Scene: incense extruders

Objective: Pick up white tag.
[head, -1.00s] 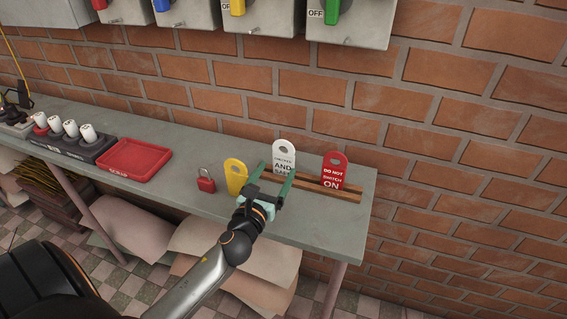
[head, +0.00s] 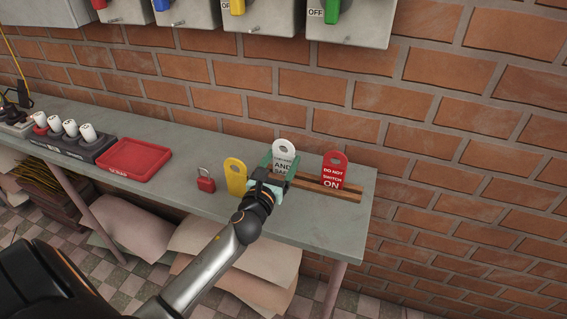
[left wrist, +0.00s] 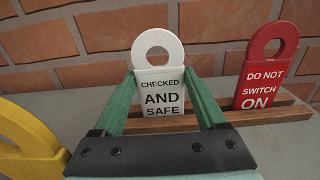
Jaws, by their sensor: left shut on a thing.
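The white tag (head: 284,158), with a round hole at its top and the words "CHECKED AND SAFE", stands upright in the wooden rack (head: 330,192) on the bench. It also shows in the left wrist view (left wrist: 160,84). My left gripper (head: 278,163) is shut on the tag, with one green finger at each side edge. In the left wrist view the fingers (left wrist: 161,92) flank its lettered part. The gripper hides the tag's lower end in the head view. My right gripper is not in view.
A yellow tag (head: 235,177) stands left of the white one and a red tag (head: 333,170) stands right of it. A red padlock (head: 205,181), a red tray (head: 133,160) and a dark holder (head: 72,147) are further left. A brick wall rises behind.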

